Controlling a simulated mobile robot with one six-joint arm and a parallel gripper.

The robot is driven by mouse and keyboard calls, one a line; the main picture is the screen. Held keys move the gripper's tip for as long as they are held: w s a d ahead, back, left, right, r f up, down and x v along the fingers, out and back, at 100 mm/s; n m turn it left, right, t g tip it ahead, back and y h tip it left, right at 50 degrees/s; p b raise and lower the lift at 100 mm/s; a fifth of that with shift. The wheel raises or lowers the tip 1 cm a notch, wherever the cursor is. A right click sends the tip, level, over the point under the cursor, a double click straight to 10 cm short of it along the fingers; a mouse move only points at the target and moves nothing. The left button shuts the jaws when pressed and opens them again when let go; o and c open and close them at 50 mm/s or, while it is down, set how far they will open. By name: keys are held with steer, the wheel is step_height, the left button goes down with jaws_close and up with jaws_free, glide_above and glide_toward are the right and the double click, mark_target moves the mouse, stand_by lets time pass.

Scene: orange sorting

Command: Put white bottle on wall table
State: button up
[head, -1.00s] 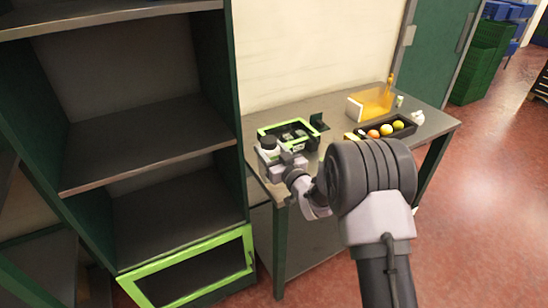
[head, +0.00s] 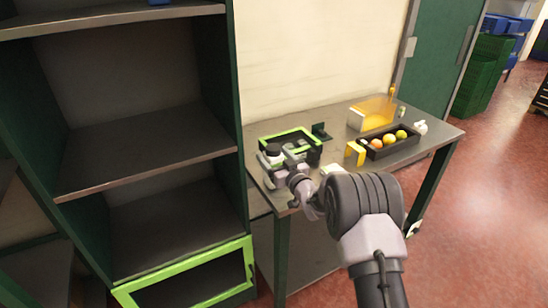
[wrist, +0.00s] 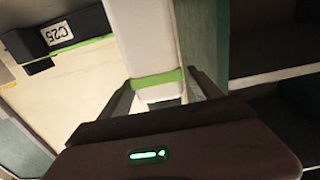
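The white bottle (head: 270,158) with a dark cap is at the left front part of the wall table (head: 330,178), close to the green-rimmed crate. In the wrist view the white bottle (wrist: 147,40) has a green band and sits between the two fingers. My gripper (wrist: 160,85) appears shut on it around the band. In the head view my gripper (head: 289,164) reaches over the table's left front edge and partly hides the bottle. Whether the bottle's base touches the tabletop cannot be told.
The green-rimmed crate (head: 291,134) stands just behind the bottle. A black tray (head: 400,148) with several fruits, an orange bracket (head: 354,153) and an orange transparent bin (head: 371,112) are farther right. A dark shelf unit (head: 150,150) borders the table's left side. The middle front tabletop is partly clear.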

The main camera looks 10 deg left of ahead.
steer(key=shift+r+p, duration=0.25)
steer(key=shift+p, duration=0.05)
steer(key=p+v, duration=0.2)
steer(key=v, duration=1)
steer(key=s+d+r+m+g+h, duration=0.1)
steer(key=s+d+r+m+h, duration=0.25)
steer(key=d+r, duration=0.3)
steer(key=s+d+r+m+g+h, duration=0.1)
steer(key=s+d+r+m+h, duration=0.2)
steer(key=d+r+h, duration=0.4)
steer(key=s+a+m+g+y, duration=0.2)
steer(key=s+m+g, duration=0.2)
steer(key=s, duration=3)
steer(key=g, duration=0.3)
steer(key=shift+s+r+m, duration=0.15)
steer(key=shift+r+m, duration=0.05)
steer(key=shift+m, duration=0.15)
